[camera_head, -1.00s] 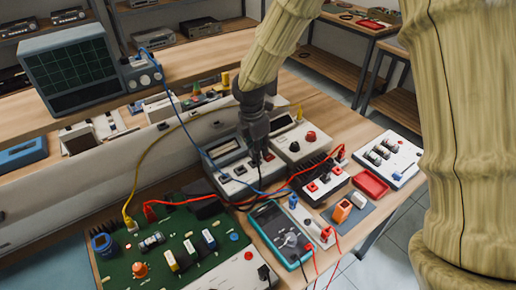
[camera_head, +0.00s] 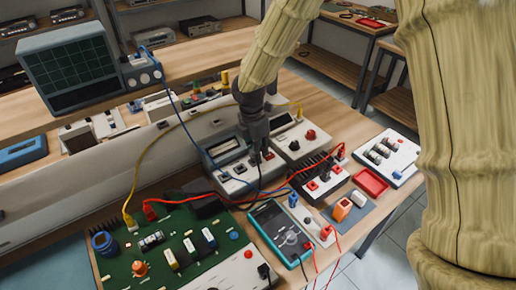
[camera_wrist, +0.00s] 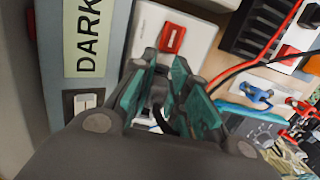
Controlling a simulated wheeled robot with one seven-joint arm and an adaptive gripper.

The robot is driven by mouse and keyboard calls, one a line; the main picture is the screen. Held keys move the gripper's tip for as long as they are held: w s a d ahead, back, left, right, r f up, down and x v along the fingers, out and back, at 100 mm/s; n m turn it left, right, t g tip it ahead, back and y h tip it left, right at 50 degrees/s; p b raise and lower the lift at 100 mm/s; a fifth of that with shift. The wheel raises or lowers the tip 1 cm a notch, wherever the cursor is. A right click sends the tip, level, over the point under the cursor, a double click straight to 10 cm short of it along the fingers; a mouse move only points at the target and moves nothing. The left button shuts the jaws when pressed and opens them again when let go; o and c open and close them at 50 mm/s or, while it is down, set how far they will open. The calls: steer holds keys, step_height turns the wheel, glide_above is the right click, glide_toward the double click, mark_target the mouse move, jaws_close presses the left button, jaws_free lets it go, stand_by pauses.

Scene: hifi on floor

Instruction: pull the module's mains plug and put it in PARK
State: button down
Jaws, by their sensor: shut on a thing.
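My gripper (camera_head: 257,150) is over the white-and-grey units at the middle of the bench. In the wrist view its teal-padded fingers (camera_wrist: 168,98) are shut on a dark plug (camera_wrist: 158,92), mostly hidden between them. A black cable (camera_head: 259,182) hangs below the fingers. I cannot tell whether the plug's pins are in a socket or clear of it. A white panel with a red switch (camera_wrist: 172,38) lies beyond the fingers.
A green circuit board (camera_head: 130,262), a teal multimeter (camera_head: 278,232), and red and blue leads crowd the front. A black-finned unit (camera_head: 318,178) and a red tray (camera_head: 370,182) are at the right. An oscilloscope (camera_head: 85,62) stands on the shelf behind.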

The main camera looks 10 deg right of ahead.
steer(key=shift+f, duration=0.6)
stand_by(0.8)
steer(key=c, duration=1.3)
jaws_free()
steer(key=r, duration=0.4)
steer(key=a+r, duration=0.1)
steer(key=r, duration=0.6)
steer(key=shift+s+a+r, duration=0.15)
steer(key=shift+s+r, duration=0.05)
steer(key=shift+r, duration=0.15)
steer(key=shift+r+p, duration=2.55)
steer(key=shift+r, duration=0.05)
